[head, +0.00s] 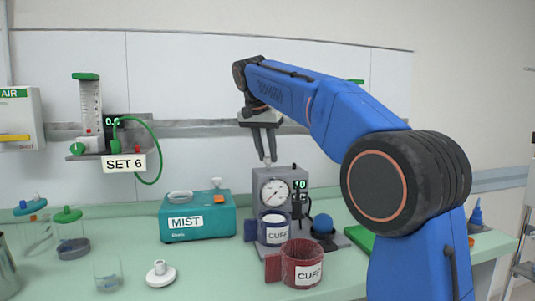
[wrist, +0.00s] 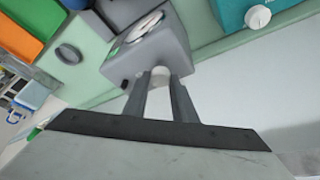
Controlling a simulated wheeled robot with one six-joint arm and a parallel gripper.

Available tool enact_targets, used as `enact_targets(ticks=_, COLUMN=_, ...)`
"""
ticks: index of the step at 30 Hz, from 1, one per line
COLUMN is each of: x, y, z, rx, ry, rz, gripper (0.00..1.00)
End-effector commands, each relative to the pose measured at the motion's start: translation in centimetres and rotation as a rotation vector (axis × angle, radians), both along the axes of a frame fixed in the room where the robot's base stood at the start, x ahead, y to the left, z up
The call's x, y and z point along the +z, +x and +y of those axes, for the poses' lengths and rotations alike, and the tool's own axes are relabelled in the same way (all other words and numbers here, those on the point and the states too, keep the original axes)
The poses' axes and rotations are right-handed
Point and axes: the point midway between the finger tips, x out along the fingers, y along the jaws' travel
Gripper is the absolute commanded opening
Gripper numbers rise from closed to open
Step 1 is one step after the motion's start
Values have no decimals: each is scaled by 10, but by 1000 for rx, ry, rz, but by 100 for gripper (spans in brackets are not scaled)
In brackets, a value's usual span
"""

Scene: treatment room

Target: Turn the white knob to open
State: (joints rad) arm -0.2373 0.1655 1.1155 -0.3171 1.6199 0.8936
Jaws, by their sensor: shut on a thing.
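The white knob (wrist: 161,71) sits on the grey gauge unit (wrist: 160,50), at the edge of its casing in the wrist view. In the head view the grey unit (head: 290,177) stands on the counter with a round dial and a lit display reading 10. My gripper (head: 268,160) points down at the top of this unit. In the wrist view my gripper (wrist: 161,80) has its two fingers on either side of the white knob, shut on it. The fingers partly hide the knob, and its turn angle cannot be told.
A teal MIST box (head: 198,217) stands left of the unit. Two CUFF-labelled rolls, one dark blue (head: 272,216) and one red (head: 302,252), are close in front. A blue bulb (head: 322,224) is at its right. A SET 6 flowmeter (head: 90,115) hangs on the wall rail.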

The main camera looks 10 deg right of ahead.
Motion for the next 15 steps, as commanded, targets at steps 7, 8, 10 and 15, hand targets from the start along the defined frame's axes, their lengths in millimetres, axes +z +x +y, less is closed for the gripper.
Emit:
enact_targets(ticks=7, x=-1, y=1, z=1, rx=-73, ry=1, rz=2, gripper=2)
enact_targets(ticks=8, x=-1, y=1, z=1, rx=-77, ry=0, rz=2, gripper=2)
enact_targets(ticks=10, x=-1, y=1, z=1, rx=-86, ry=0, rz=2, gripper=2)
enact_targets(ticks=15, x=-1, y=1, z=0, rx=-92, ry=0, rz=3, gripper=2)
